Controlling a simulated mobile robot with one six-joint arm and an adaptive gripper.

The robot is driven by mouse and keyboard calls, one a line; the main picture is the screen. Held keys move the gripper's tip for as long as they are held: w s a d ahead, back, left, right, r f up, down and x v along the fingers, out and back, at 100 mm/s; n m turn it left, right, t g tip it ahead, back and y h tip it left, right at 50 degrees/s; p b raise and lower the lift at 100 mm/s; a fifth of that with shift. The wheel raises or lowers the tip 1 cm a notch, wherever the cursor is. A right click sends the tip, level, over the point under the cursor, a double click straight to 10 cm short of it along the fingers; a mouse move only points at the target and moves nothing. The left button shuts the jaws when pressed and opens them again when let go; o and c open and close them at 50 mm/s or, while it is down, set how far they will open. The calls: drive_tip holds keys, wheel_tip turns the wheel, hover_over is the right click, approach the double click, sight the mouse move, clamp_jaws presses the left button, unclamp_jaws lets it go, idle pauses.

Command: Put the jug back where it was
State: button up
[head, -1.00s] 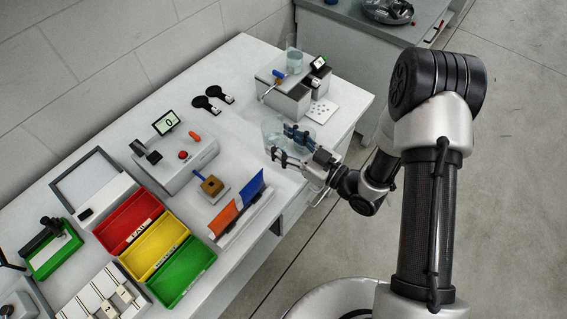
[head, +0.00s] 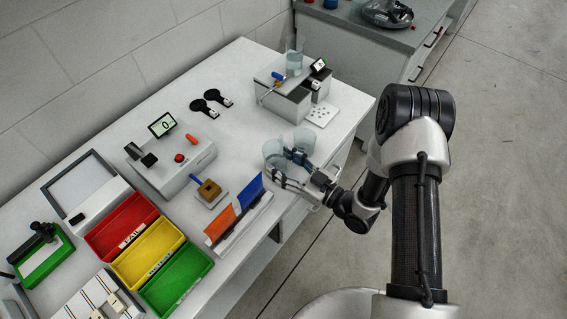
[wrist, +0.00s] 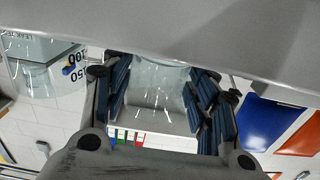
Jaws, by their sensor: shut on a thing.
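The jug (head: 274,151), a clear see-through vessel, is at the front right part of the white bench in the head view. My gripper (head: 282,165) reaches in from the right and is shut on it. In the wrist view the jug (wrist: 156,88) shows between the dark blue finger pads. Whether its base touches the bench cannot be told. A second clear vessel (head: 304,139) stands close behind and right of it; in the wrist view this vessel (wrist: 38,62) carries printed volume marks.
An orange and blue angled stand (head: 240,208) is left of my gripper. A grey bath-like unit (head: 284,103) with a clear beaker (head: 295,62) on top stands behind. A box with a display (head: 172,165) and coloured bins (head: 150,252) are further left. Bare bench shows between them.

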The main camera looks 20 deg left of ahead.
drive_tip(key=shift+f, duration=0.2)
drive_tip(key=o, duration=1.2)
drive_tip(key=shift+r, duration=0.1)
drive_tip(key=shift+r, duration=0.2)
drive_tip(key=p+v, duration=0.2)
drive_tip(key=v, duration=1)
